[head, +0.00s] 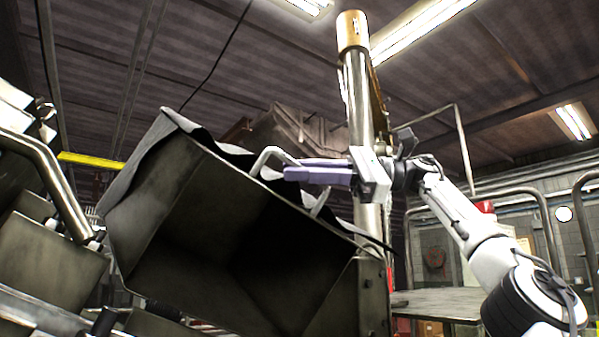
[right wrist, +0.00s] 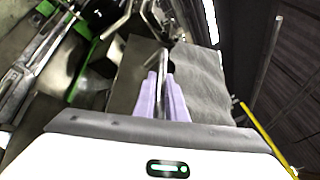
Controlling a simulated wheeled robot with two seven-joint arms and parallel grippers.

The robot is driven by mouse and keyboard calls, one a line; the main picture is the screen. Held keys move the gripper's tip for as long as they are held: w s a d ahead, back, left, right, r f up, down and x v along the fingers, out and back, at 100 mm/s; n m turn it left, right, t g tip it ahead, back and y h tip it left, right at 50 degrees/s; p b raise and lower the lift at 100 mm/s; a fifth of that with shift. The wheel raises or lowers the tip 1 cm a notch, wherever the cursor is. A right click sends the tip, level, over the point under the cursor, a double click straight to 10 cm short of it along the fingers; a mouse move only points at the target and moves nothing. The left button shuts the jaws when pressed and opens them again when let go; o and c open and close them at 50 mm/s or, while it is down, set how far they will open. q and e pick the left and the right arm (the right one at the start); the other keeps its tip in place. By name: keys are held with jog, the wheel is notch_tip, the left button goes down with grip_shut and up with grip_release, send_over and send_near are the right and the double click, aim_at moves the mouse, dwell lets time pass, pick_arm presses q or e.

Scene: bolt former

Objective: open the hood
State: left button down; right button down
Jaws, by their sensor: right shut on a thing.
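The hood (head: 190,215) is a large dark metal cover in the middle of the head view. It is tilted up, and its hollow underside faces me. A pale bent bar handle (head: 263,158) sits on its upper edge. My right gripper (head: 290,173) reaches in from the right, with its lilac fingers shut on the handle. In the right wrist view the fingers (right wrist: 163,92) close around the bar, and the grey outer face of the hood (right wrist: 200,80) lies behind them. Part of the handle is hidden by the fingers. My left gripper is not in view.
A thick upright metal post (head: 357,100) with a brass-coloured top stands just behind my right gripper. Machine parts and a bent pipe (head: 45,165) crowd the left. A flat metal table (head: 435,302) and tube railings (head: 535,192) are at the right.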

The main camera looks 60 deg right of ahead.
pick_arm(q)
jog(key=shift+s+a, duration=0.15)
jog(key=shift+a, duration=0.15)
pick_arm(e)
jog(key=shift+w+d+r, duration=0.3)
jog(key=shift+w+d, duration=0.05)
jog(key=shift+w, duration=0.3)
jog(key=c, duration=1.8)
grip_release()
jog(key=shift+d, duration=0.1)
